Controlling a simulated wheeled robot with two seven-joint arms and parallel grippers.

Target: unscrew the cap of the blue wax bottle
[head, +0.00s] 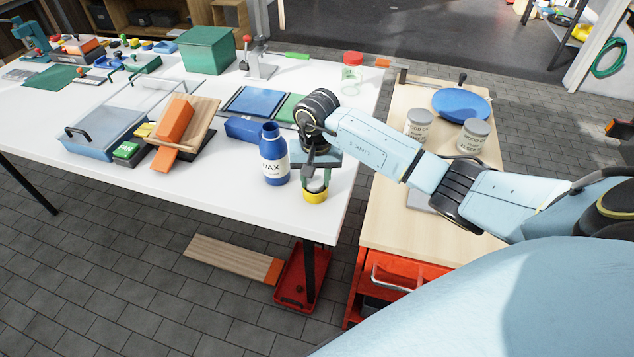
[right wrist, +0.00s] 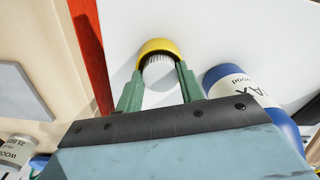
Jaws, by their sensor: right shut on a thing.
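The blue wax bottle (head: 274,168) stands upright near the front right corner of the white table, with a white label. Its narrow neck shows no separate cap. It also shows in the right wrist view (right wrist: 247,88), its top out of frame. My right gripper (head: 317,181) is just right of the bottle, pointing down. Its green fingers are shut on a white ribbed cap (right wrist: 159,71). A round yellow dish-like piece (head: 315,196) is around or under the cap; whether the cap touches it is unclear. My left gripper is out of view.
A blue block (head: 247,131) lies behind the bottle. A red-lidded jar (head: 352,75) stands at the far table edge. The wooden cart (head: 385,225) at right holds two tins and a blue plate (head: 462,105). The front table edge is close.

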